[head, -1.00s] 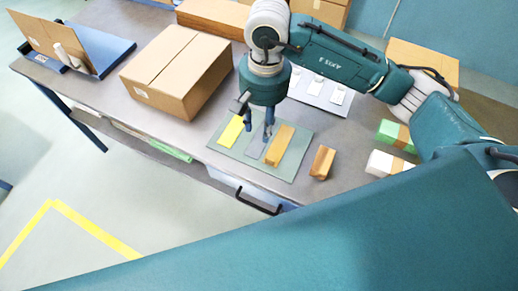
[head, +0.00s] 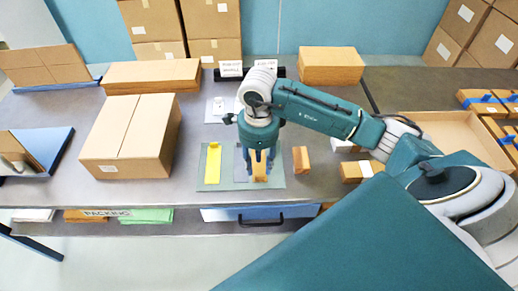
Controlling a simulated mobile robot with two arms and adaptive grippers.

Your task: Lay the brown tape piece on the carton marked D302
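The brown tape piece (head: 259,179) lies on a green-grey mat (head: 207,186) on the table, with a yellow piece (head: 213,163) to its left and a grey-blue piece (head: 241,170) between them. My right gripper (head: 259,164) points down over the brown piece, its fingers apart. The fingers partly hide the piece, and I cannot tell whether they touch it. A closed brown carton (head: 124,135) stands on the table to the left. It has a small label too small to read, so I cannot confirm D302. My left gripper is not in view.
A small brown block (head: 301,160) stands right of the mat. A flat brown carton stack (head: 150,75) and another (head: 330,62) lie at the back. A blue tray (head: 50,155) is at the left. Bare table lies between the carton and the mat.

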